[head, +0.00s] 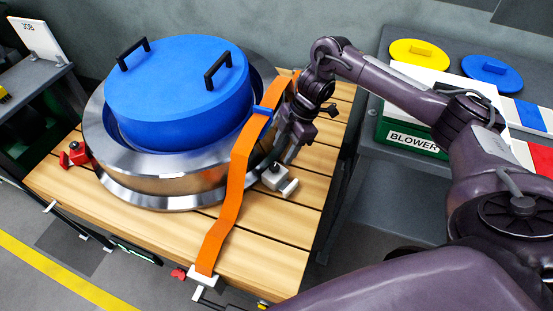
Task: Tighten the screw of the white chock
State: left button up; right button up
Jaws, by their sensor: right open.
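The white chock (283,181) sits on the wooden deck (270,240), at the right foot of the metal rail wheel (165,193). Its screw cannot be made out, as my right gripper is in front of or just above that side. My right gripper (287,156) is open and points down close over the chock, beside the wheel's rim. I cannot tell whether it touches the chock. My left gripper is not in view.
A blue lid (180,95) with two black handles lies on the wheel. An orange strap (232,195) runs over the wheel to the deck's front edge. A red chock (74,155) is at the wheel's left. A grey bench (375,140) with a green BLOWER box (402,136) stands right.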

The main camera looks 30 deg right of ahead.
aim_at(275, 166)
jog(key=x, duration=0.5)
jog(key=shift+a+f+p, duration=0.1)
jog(key=shift+p, duration=0.2)
jog(key=c, duration=1)
